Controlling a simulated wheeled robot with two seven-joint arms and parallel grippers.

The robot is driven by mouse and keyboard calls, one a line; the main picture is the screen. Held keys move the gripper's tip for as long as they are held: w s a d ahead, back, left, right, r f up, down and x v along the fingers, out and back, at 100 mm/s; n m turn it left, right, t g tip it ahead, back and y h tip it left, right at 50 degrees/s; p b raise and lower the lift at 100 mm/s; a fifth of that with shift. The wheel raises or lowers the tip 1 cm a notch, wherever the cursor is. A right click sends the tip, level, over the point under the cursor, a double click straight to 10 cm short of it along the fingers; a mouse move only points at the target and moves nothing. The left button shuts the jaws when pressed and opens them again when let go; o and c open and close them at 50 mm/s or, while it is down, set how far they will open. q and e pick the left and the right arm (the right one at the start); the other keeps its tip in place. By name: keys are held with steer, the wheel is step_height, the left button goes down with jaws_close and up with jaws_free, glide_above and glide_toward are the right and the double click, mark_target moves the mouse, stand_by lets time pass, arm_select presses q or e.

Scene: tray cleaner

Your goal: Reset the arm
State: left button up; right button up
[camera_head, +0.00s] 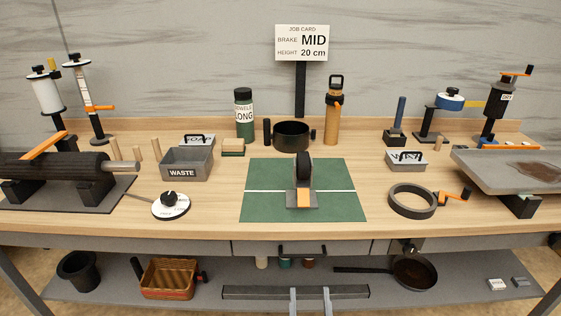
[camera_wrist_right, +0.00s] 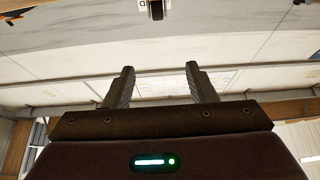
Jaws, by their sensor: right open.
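My right gripper (camera_wrist_right: 160,72) shows in the right wrist view, with its two dark fingers spread apart. Nothing is between the fingers. Behind them are a pale surface and a ceiling-like background, well away from the fingers. I see no arm clearly reaching over the workbench (camera_head: 215,222) in the head view. Two pale upright bars (camera_head: 294,300) show at the bottom middle there; I cannot tell what they are. My left gripper is not in view.
Bare wood lies between.

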step_height(320, 180, down, 16)
steer(key=d+f+n+g+y+p, duration=0.1)
steer(key=d+n+g+y+p, duration=0.15)
steer(key=g, duration=0.35)
steer(key=s+d+f+g+h+p, duration=0.1)
steer(key=s+d+f+g+p, duration=0.15)
steer(key=f, duration=0.45)
steer(key=s+d+f+g+h+p, duration=0.1)
steer(key=s+d+f+g, duration=0.2)
steer(key=f, duration=0.4)
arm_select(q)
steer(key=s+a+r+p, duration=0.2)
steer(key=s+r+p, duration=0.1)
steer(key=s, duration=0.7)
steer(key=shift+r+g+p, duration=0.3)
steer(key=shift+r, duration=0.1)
arm_select(e)
steer(key=s+d+f+g, duration=0.3)
steer(key=s+f, duration=0.1)
steer(key=s, duration=0.5)
steer(key=s+d+f+g, duration=0.3)
steer(key=s+f+g, duration=0.1)
steer(key=s, duration=0.5)
steer(key=s+d+f+g, duration=0.3)
steer(key=s+f+g, duration=0.1)
steer(key=s, duration=0.6)
steer(key=shift+f+h, duration=0.45)
steer(key=shift+f, duration=0.1)
